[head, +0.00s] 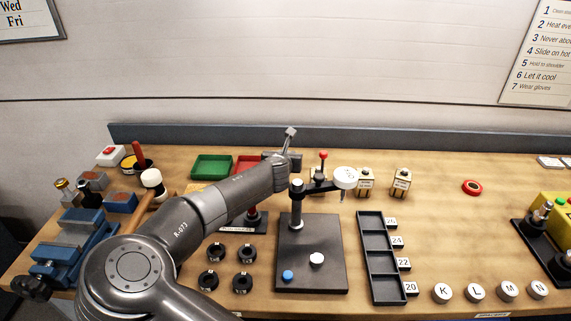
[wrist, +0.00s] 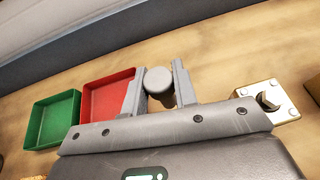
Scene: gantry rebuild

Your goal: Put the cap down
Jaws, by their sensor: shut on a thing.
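My gripper (wrist: 158,88) has its two fingers on either side of a grey round cap (wrist: 158,80), which it holds near the fingertips. In the wrist view the cap is just right of the red tray (wrist: 107,97), and the green tray (wrist: 56,120) is further left. In the head view my gripper (head: 287,145) is at the back of the bench, right of the red tray (head: 247,163). I cannot make out the cap clearly there, nor its height above the bench.
A dark stand with a post and arm (head: 297,215) is close in front and right of my gripper. A plate with a bolt (wrist: 268,101) is right of the fingers. A black divided tray (head: 381,255) is further right. Bare bench (head: 440,190) lies beyond it.

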